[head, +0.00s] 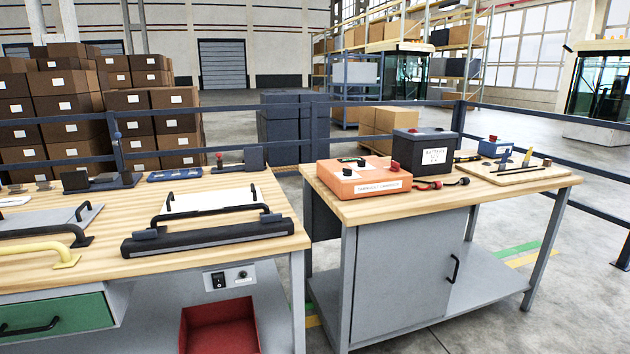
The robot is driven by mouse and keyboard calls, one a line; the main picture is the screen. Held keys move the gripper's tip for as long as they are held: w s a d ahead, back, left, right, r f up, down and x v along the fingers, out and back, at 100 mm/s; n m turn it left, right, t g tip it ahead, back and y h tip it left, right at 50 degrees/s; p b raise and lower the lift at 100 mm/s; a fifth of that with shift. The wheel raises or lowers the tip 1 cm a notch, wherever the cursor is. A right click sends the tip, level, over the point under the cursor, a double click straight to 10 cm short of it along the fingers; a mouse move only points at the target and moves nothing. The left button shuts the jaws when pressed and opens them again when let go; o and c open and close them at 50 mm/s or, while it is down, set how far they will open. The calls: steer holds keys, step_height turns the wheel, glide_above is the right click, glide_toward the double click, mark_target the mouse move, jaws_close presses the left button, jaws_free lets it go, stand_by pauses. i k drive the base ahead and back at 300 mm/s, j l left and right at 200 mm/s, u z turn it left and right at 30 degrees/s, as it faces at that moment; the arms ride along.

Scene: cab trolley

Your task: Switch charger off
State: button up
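An orange box (364,178) with a white label on its front sits at the left front of the right-hand bench and appears to be the charger. The label is too small to read surely. On its top are a small dark-and-white panel (352,160) and a red knob or button (395,166). Whether it is on or off cannot be told. A dark box labelled as a battery (425,146) stands right behind it, with a red part on top. Red and black clamps (440,183) lie on the bench beside the orange box. My gripper is not in view.
The right-hand bench (490,195) has a grey cabinet (408,275) below. A left-hand bench (90,263) carries handles and a dark bar (208,237); a switch panel (229,279) and red bin (219,325) are beneath. A narrow gap separates the benches. Railings (330,125) run behind.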

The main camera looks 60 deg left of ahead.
mark_target(395, 167)
steer(key=u, duration=2.25)
steer(key=i, duration=0.2)
steer(key=u, duration=0.05)
